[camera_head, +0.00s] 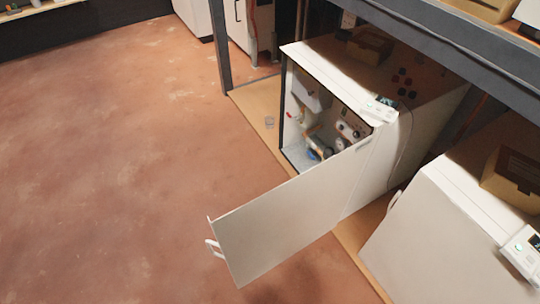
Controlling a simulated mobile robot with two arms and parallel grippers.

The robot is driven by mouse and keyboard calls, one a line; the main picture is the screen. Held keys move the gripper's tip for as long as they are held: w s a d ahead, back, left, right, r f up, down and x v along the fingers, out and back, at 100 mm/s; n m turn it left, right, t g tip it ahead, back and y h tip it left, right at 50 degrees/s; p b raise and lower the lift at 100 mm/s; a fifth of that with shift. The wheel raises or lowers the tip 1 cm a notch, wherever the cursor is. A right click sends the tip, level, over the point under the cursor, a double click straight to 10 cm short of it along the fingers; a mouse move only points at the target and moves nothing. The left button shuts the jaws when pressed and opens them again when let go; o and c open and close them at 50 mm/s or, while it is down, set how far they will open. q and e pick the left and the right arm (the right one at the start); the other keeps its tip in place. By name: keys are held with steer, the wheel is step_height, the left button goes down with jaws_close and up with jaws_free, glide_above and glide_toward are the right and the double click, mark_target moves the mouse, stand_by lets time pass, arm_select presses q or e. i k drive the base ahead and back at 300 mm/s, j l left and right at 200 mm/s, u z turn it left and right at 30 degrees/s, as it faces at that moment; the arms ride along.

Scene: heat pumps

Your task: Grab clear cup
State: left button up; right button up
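A small clear cup (270,122) stands on the narrow wooden platform, just left of the open white heat pump cabinet (430,105). It is small and faint in the head view, and I cannot make out its details. Neither of my grippers shows in the head view.
The cabinet's white door (290,215) hangs wide open over the floor, its handle (214,247) at the far end. A dark metal post (221,45) rises behind the cup. A second white unit (440,240) stands at right. The reddish floor (110,150) at left is clear.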

mark_target(269, 119)
steer(key=u, duration=0.5)
steer(key=j+u, duration=0.15)
steer(key=u, duration=0.35)
steer(key=j+u, duration=0.1)
steer(key=u, duration=0.4)
steer(key=i+j, duration=0.2)
steer(key=j, duration=0.2)
steer(key=i+j+z, duration=0.1)
steer(key=j, duration=0.25)
steer(key=i+j, duration=0.25)
steer(key=j, duration=0.15)
steer(key=i+j+z, duration=0.2)
steer(key=i, duration=0.25)
steer(key=i+z, duration=0.2)
steer(key=i, duration=0.2)
steer(key=i+j+z, duration=0.2)
steer(key=i, duration=0.25)
steer(key=i+l+z, duration=0.2)
steer(key=i+z, duration=0.15)
steer(key=i, duration=0.4)
steer(key=i+z, duration=0.4)
steer(key=i, duration=0.3)
steer(key=i+j+z, duration=0.35)
steer(key=i, duration=0.4)
steer(key=l, duration=0.1)
